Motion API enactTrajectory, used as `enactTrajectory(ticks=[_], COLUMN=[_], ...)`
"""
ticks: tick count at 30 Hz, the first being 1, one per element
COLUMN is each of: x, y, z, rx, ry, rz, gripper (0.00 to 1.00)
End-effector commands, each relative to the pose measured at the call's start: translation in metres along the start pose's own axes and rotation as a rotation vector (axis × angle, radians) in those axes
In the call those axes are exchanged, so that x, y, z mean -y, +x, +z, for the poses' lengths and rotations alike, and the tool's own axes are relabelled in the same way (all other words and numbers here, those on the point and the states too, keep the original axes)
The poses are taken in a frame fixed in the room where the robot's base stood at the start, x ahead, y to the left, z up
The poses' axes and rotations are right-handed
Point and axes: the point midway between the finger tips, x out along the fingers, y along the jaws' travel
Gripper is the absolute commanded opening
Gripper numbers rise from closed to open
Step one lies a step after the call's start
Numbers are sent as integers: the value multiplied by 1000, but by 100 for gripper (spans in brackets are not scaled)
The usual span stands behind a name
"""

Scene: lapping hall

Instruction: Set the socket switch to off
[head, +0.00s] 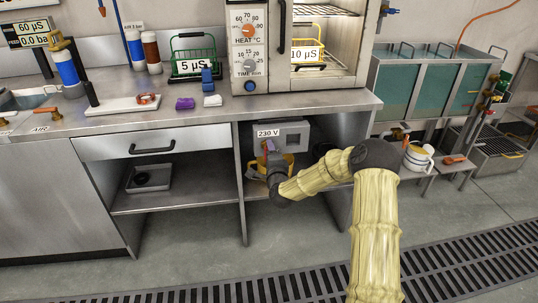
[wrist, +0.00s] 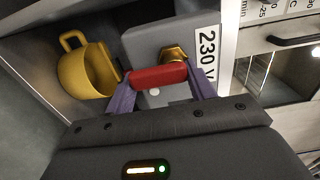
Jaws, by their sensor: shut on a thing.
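The socket box (head: 292,134) is a grey box with a white 230 V label (head: 268,133), in the open bay under the bench. In the wrist view its grey face (wrist: 143,42) carries a brass nut (wrist: 174,54) with a red switch handle (wrist: 158,77) in front of it. My gripper (wrist: 160,84) has its purple fingers shut on the two ends of the red handle. In the head view my gripper (head: 269,149) is at the left part of the box, and the handle is mostly hidden there.
A yellow mug (wrist: 85,72) stands in the bay close beside my gripper. Bay walls and the bench top (head: 130,122) enclose the space. An oven (head: 248,50) stands above. A shelf to the left holds a dark tray (head: 148,179). The floor in front is clear.

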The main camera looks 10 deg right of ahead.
Motion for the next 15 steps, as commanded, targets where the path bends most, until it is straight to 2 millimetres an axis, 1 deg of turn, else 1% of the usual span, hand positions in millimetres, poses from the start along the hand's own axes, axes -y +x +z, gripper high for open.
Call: enactTrajectory(ticks=[12, 13, 15], x=[-2, -2, -2], y=[0, 0, 0], z=[0, 0, 0], rx=[-1, -1, -1], ry=[14, 14, 14], rz=[5, 5, 5], gripper=[32, 57, 70])
